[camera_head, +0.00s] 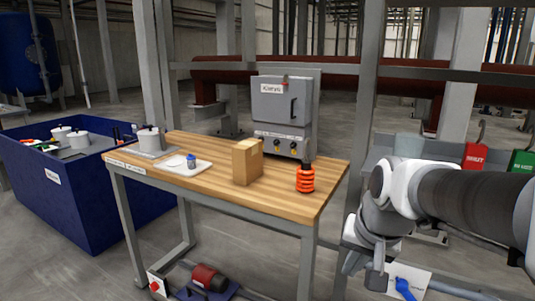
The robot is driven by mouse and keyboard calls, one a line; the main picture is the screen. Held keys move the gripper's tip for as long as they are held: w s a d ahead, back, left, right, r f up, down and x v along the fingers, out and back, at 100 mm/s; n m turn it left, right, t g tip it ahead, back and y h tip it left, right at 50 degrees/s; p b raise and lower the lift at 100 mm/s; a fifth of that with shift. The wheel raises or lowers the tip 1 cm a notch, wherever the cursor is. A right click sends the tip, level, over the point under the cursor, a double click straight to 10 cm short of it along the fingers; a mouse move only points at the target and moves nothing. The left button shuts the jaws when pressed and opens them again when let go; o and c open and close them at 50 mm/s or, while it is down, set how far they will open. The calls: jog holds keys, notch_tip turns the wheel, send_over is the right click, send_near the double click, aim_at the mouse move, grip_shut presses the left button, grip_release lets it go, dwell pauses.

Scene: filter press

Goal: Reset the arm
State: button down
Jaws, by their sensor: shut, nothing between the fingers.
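My arm (440,195) reaches in from the right edge, in white and dark grey. My gripper (375,280) hangs at its end, pointing down, to the right of the wooden table and in front of it. It is shut and holds nothing. It is clear of the table's right edge. A small blue thing on a pale plate shows just to the right of the fingers, lower down.
The wooden table (215,200) bears a grey control box (283,110), a cardboard box (247,162), an orange ribbed part (305,179) and a white tray (204,166). A blue bin (60,195) stands left. Red and green bins (475,156) stand behind my arm.

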jog(key=s+a+n+t, duration=0.1)
jog(key=s+n, duration=0.3)
jog(key=s, duration=0.9)
notch_tip(320, 180, up, 25)
jog(key=p, duration=2.4)
jog(key=shift+w+h, duration=0.3)
jog(key=shift+w, duration=0.05)
